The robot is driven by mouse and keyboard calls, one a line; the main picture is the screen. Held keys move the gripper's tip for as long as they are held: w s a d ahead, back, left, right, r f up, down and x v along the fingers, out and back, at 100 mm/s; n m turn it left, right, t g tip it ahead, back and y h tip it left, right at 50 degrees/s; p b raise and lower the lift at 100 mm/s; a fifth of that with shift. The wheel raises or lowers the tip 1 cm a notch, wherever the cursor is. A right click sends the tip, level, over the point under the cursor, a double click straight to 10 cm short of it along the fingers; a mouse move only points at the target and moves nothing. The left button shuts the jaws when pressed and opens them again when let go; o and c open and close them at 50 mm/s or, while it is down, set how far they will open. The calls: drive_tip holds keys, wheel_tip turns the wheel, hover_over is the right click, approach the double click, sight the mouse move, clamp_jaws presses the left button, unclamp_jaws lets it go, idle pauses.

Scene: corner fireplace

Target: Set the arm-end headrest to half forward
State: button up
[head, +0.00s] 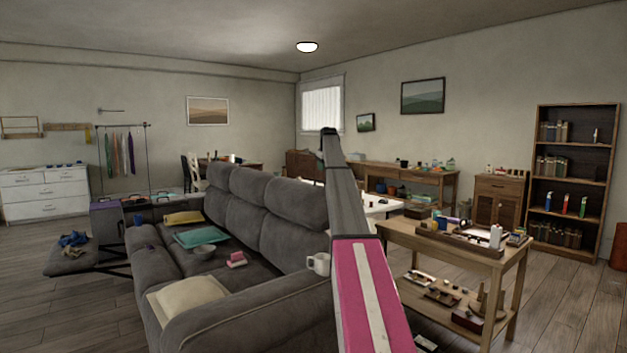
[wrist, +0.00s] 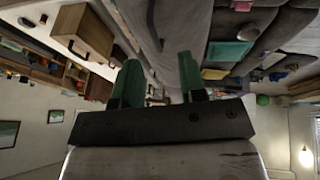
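A grey sofa (head: 265,300) has padded headrests along its back. The nearest headrest (head: 297,205) is at the end beside the near arm. It looks roughly upright; its exact tilt is hard to tell. The middle headrest (head: 248,192) and far headrest (head: 220,180) continue the row.
A cluttered wooden table (head: 455,254) stands right of my arm. Floor shows at right and left.

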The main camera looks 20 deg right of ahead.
drive_tip(key=x, duration=0.3)
drive_tip(key=w+x, duration=0.1)
drive_tip(key=x, duration=0.2)
drive_tip(key=r+x, duration=0.1)
drive_tip(key=x, duration=0.2)
drive_tip(key=shift+w+d+f, duration=0.2)
drive_tip(key=shift+w+d, duration=0.1)
drive_tip(key=shift+w, duration=0.2)
clamp_jaws()
